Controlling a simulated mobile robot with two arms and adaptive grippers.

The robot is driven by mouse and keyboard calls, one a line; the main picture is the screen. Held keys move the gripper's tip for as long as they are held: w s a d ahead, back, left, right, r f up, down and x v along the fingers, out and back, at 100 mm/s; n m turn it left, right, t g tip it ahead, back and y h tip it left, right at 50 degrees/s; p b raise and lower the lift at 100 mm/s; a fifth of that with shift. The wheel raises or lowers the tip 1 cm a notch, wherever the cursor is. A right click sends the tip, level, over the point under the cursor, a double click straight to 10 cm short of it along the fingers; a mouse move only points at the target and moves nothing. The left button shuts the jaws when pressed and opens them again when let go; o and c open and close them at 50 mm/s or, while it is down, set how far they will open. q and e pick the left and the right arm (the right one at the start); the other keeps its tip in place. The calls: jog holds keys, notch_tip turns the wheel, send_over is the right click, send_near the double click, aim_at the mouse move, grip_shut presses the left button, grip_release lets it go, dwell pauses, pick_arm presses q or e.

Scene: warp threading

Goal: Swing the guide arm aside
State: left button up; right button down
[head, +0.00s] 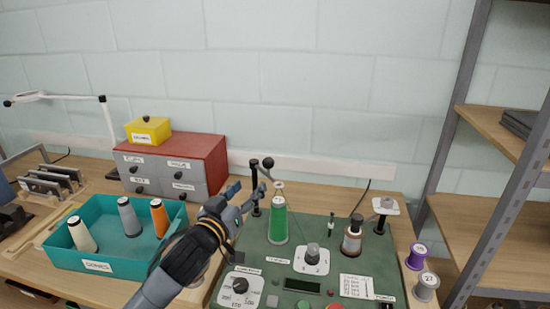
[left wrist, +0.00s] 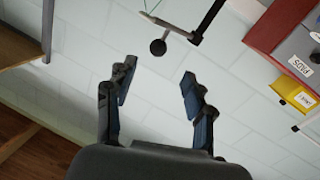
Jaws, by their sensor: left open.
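The guide arm (head: 262,173) is a thin arm with a black ball knob (head: 268,162), on a dark upright post (head: 254,178) at the back left of the green machine panel (head: 265,262). A green thread cone (head: 278,221) stands upright just right of the post. My left gripper (head: 246,196) is open and empty, close in front of the post. In the left wrist view, the ball knob (left wrist: 158,47) appears beyond the gap between the open fingertips (left wrist: 158,74), apart from both. My right gripper is out of view.
A teal tray (head: 110,267) with several spools stands left of my arm. A red-topped drawer unit (head: 205,150) with a yellow box (head: 148,131) is behind it. Another spool (head: 352,236) and a dial (head: 312,256) are on the panel. Metal shelving (head: 462,110) rises at right.

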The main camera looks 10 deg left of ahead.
aim_at(266, 166)
pick_arm(q)
jog(key=w+p, duration=0.1)
jog(key=w, duration=0.2)
jog(key=w+d+p, duration=0.1)
jog(key=w, duration=0.3)
jog(key=w+d+p, duration=0.1)
jog(key=w, duration=0.3)
jog(key=shift+w+r, duration=0.1)
jog(key=shift+r, duration=0.2)
jog(key=shift+w+f, duration=0.1)
jog(key=shift+w, duration=0.6)
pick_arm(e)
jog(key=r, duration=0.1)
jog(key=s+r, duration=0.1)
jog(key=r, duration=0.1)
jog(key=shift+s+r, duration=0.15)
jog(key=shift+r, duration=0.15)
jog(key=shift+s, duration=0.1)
pick_arm(q)
grip_shut()
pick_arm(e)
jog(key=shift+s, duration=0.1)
